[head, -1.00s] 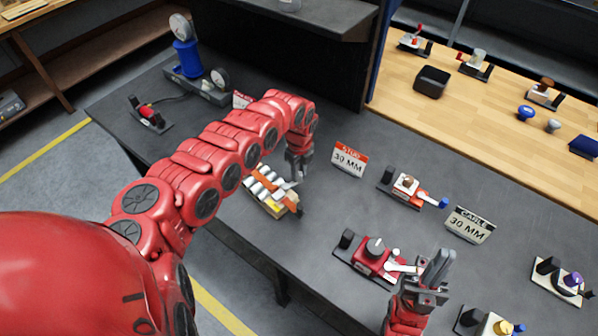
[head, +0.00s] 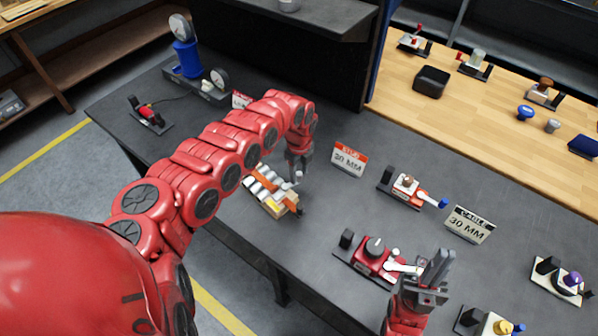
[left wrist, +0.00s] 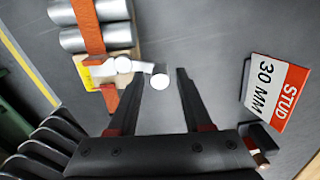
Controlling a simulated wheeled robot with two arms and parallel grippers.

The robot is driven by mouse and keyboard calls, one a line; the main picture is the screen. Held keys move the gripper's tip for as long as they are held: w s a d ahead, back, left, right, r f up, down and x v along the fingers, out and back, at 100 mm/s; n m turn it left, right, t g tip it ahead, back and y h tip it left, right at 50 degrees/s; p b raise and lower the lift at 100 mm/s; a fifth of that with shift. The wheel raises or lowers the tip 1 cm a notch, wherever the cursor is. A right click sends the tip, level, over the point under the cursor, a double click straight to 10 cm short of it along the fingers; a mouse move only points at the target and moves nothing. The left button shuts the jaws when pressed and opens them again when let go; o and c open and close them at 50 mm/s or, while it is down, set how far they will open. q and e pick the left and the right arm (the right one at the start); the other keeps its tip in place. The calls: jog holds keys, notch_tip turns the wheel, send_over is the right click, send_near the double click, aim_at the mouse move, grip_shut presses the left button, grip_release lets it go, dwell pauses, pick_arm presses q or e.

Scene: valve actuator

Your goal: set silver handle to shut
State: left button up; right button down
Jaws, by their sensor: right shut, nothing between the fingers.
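A pale silver handle (left wrist: 135,67) with a round end knob reaches out from a block (left wrist: 88,72) with silver cylinders, an orange strap and a yellow patch. In the head view the block (head: 270,193) lies near the bench's front edge, and the knob (head: 298,177) shows just below my left gripper (head: 299,172). In the left wrist view my left gripper (left wrist: 160,85) is open, with the knob between its fingertips and gaps showing to both sides. My right gripper (head: 440,262) is shut and empty, beside a red device with a white lever (head: 403,267).
A "STUD 30 MM" sign (head: 348,159) stands to the right of my left gripper. A red-and-blue-handled device (head: 410,188) and a "CABLE 30 MM" sign (head: 468,224) stand farther right. A blue gauge stand (head: 187,58) is at the back left.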

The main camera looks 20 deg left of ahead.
pick_arm(q)
jog(key=shift+r, duration=0.1)
notch_tip(320, 180, up, 9)
jog(key=p, duration=0.6)
jog(key=shift+a+r+p, duration=0.1)
jog(key=shift+p, duration=0.25)
notch_tip(320, 180, up, 7)
jog(key=b, duration=0.1)
send_over(299, 173)
jog(key=shift+s+r, duration=0.15)
jog(key=shift+r, duration=0.35)
jog(key=shift+o, duration=0.2)
